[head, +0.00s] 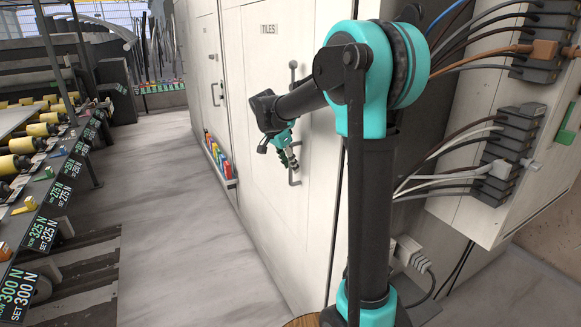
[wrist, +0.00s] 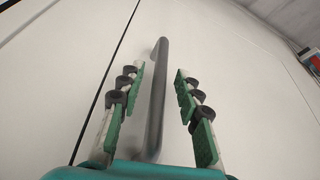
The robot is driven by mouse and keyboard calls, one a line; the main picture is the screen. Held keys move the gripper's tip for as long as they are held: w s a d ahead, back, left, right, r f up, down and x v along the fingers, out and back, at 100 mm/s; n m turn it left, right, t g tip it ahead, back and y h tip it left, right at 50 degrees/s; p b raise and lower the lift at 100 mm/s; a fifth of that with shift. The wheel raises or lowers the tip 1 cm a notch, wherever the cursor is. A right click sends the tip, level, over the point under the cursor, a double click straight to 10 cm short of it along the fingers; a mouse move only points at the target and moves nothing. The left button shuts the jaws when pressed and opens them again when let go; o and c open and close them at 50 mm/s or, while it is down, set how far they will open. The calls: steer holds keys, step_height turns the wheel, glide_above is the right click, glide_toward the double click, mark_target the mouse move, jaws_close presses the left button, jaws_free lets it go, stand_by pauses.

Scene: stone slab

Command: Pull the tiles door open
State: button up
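The tiles door (head: 262,85) is a pale panel with a "TILES" label (head: 268,29) in the head view. It looks shut and flush with the cabinet front. Its grey vertical bar handle (head: 293,68) is partly hidden behind my arm and gripper. In the wrist view the handle (wrist: 158,95) runs between the two green-padded fingers of my open gripper (wrist: 158,95), with a gap on each side. I cannot tell exactly how deep the bar sits between them.
A rack of coloured items (head: 218,158) is at the foot of the cabinet, left of the door. Cables and dark connector blocks (head: 510,140) are at the right. A roller line with force displays (head: 45,232) stands at the left. The grey floor (head: 175,220) between is clear.

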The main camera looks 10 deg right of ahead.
steer(key=shift+w+d+f, duration=0.1)
steer(key=shift+d+f, duration=0.1)
steer(key=shift+f, duration=0.25)
jaws_close()
